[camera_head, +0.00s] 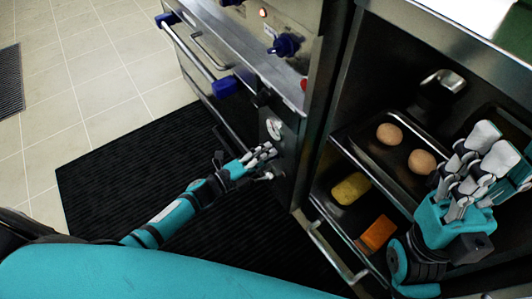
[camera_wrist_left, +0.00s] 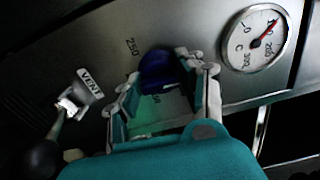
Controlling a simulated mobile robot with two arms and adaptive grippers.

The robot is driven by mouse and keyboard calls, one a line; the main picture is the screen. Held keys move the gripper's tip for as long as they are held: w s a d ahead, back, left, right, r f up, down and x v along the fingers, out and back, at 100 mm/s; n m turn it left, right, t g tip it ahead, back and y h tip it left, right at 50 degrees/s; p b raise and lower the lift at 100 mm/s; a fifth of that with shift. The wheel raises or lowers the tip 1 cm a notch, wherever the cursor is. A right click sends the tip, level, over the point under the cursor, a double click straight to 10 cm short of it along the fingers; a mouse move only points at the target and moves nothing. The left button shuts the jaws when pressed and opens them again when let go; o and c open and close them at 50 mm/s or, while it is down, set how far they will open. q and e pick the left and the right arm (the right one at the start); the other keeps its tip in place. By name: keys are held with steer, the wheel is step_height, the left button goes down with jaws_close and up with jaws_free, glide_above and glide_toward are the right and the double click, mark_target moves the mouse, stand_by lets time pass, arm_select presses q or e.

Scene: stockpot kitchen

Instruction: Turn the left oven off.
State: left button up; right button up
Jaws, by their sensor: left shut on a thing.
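A dark blue knob (camera_wrist_left: 158,70) sits on the grey oven panel (camera_wrist_left: 105,55) in the left wrist view, beside a printed 250. My left gripper (camera_wrist_left: 160,95) is shut on this knob, with a finger on each side of it. In the head view my left gripper (camera_head: 265,160) is at the panel, just below the round dial, and hides the knob. The dial (camera_wrist_left: 254,40), marked in C, has a red needle pointing to the upper right. My right gripper (camera_head: 475,165) is in front of the open cabinet at the right; its finger opening is unclear.
A VENT label (camera_wrist_left: 90,83) and small lever are left of the knob. Above the panel, the oven has a long handle (camera_head: 190,47) and another blue knob (camera_head: 285,45). The right cabinet holds trays with round buns (camera_head: 389,134), a yellow item (camera_head: 350,188) and an orange item (camera_head: 377,234).

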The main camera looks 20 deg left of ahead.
arm_select(q)
steer(key=shift+n, duration=0.4)
steer(key=o, duration=1.1)
steer(key=v, duration=1.2)
steer(key=shift+a, duration=0.15)
